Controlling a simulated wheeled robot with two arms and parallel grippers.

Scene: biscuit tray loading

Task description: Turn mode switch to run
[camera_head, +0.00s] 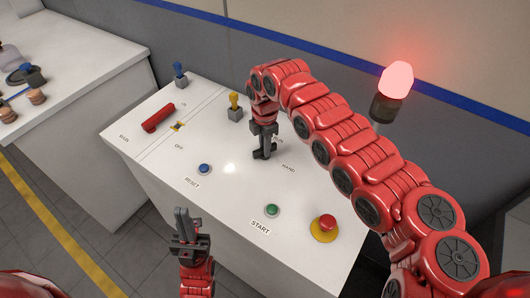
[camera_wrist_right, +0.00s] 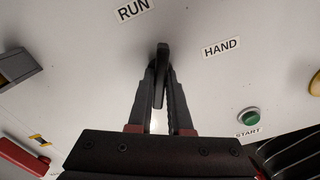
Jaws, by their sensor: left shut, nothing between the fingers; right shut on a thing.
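The mode switch is a dark narrow handle (camera_wrist_right: 162,62) on the white panel, seen in the right wrist view. Its far end points up the picture, between the RUN label (camera_wrist_right: 133,9) and the HAND label (camera_wrist_right: 221,47). My right gripper (camera_wrist_right: 160,98) has its fingers closed on both sides of the handle. In the head view, my right gripper (camera_head: 263,153) points down at the panel and hides most of the switch. My left gripper (camera_head: 187,222) is shut and empty, in front of the panel's near edge.
The panel also bears a blue RESET button (camera_head: 204,169), a green START button (camera_head: 271,210), a red mushroom button (camera_head: 326,223), a red handle (camera_head: 158,117) and a yellow-knobbed lever (camera_head: 234,101). A red beacon (camera_head: 396,80) glows behind. Another white counter (camera_head: 70,62) stands left.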

